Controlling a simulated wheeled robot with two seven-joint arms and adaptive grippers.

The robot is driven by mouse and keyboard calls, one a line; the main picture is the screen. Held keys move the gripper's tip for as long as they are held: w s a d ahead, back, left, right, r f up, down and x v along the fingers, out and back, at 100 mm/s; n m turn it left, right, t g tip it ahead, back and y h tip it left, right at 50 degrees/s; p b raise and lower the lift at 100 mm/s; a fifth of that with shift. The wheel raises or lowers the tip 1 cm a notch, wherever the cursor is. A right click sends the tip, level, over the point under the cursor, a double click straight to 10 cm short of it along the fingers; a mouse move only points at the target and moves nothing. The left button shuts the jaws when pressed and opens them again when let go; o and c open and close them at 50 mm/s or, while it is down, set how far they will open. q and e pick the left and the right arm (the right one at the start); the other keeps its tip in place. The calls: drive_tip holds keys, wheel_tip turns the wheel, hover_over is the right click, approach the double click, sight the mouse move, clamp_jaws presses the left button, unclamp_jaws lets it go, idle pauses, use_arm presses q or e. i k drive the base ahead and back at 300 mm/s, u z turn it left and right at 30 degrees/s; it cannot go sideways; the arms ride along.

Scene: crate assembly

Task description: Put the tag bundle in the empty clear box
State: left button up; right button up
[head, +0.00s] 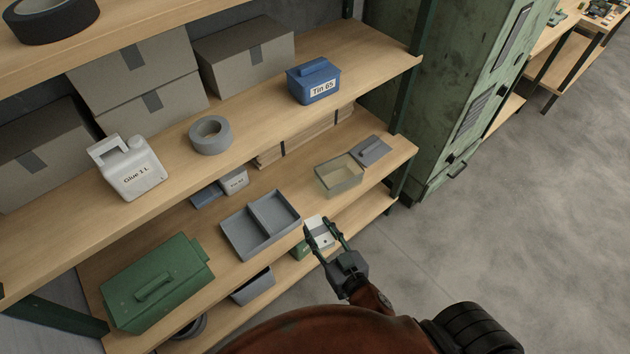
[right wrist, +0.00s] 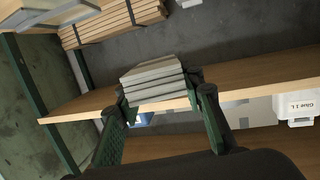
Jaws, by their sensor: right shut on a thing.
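The tag bundle (head: 317,228), a small pale stack, is between the fingers of my right gripper (head: 322,226). In the right wrist view the tag bundle (right wrist: 152,78) shows as several flat layers, with the gripper (right wrist: 160,95) shut on its sides. The clear box (head: 339,178) is open and looks empty. It stands on the middle shelf near its right end, up and to the right of the held bundle, apart from it. A grey lid (head: 371,149) with a handle lies just behind it. My left gripper is not in view.
A grey two-compartment tray (head: 261,225) stands left of the clear box, and a green toolbox (head: 156,283) farther left. The upper shelf carries a blue tin (head: 314,83), tape (head: 210,135) and glue (head: 131,170). The floor at right is free.

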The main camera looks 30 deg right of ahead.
sight(337, 182)
drive_tip(key=u, duration=0.35)
drive_tip(key=i, duration=0.55)
drive_tip(key=z, duration=1.2)
